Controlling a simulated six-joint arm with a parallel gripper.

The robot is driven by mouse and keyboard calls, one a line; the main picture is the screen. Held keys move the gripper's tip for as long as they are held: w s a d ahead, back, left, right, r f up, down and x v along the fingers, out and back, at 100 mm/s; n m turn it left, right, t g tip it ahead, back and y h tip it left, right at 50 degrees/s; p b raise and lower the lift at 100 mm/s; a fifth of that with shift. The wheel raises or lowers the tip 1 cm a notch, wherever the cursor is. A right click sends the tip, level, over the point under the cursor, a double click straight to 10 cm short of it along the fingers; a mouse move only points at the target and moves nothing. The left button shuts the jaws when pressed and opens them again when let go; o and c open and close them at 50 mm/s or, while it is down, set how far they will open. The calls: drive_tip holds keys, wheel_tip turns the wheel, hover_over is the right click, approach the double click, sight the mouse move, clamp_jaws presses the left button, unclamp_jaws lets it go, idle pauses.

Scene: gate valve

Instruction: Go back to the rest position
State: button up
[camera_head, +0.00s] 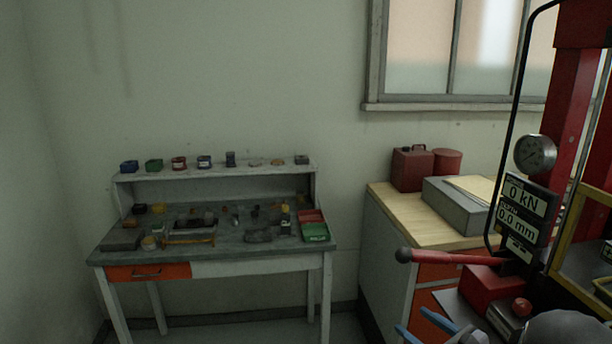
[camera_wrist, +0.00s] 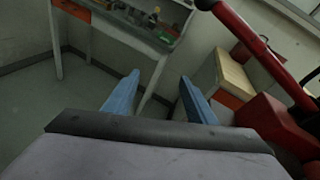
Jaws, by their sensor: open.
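My gripper (camera_wrist: 158,95) shows in the wrist view with its two blue fingers apart and nothing between them. Beyond the fingers are the floor and the legs of the workbench. In the head view my gripper (camera_head: 418,335) is at the bottom edge, right of centre, with parts of its blue fingers showing. It is in front of the wooden-topped cabinet and just left of the red press. A red lever with a dark ball knob (camera_head: 403,255) is above it. No gate valve can be made out in either view.
The red press (camera_head: 567,110) with a gauge and "0 kN" display stands at the right. Its red lever (camera_wrist: 262,55) crosses the wrist view's upper right. A cabinet (camera_head: 385,260) carries red containers and a grey box.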

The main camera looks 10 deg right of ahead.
drive_tip(key=s+a+f+n+g+y, duration=0.1)
drive_tip(key=s+a+n+g+y, duration=0.2)
drive_tip(key=a, duration=0.4)
drive_tip(key=s+a+f+n+g, duration=0.2)
drive_tip(key=s+a+n+g, duration=0.1)
drive_tip(key=a+n, duration=0.3)
drive_tip(key=s+a+f+n+g+y, duration=0.1)
drive_tip(key=s+a+n+g+y, duration=0.15)
drive_tip(key=a, duration=0.55)
drive_tip(key=s+a+f+n+g+h, duration=0.35)
drive_tip(key=s+n+g, duration=0.25)
drive_tip(key=s+n, duration=0.35)
drive_tip(key=s+d+f+n+h, duration=0.1)
drive_tip(key=s+d+n+h, duration=0.4)
drive_tip(key=n, duration=0.4)
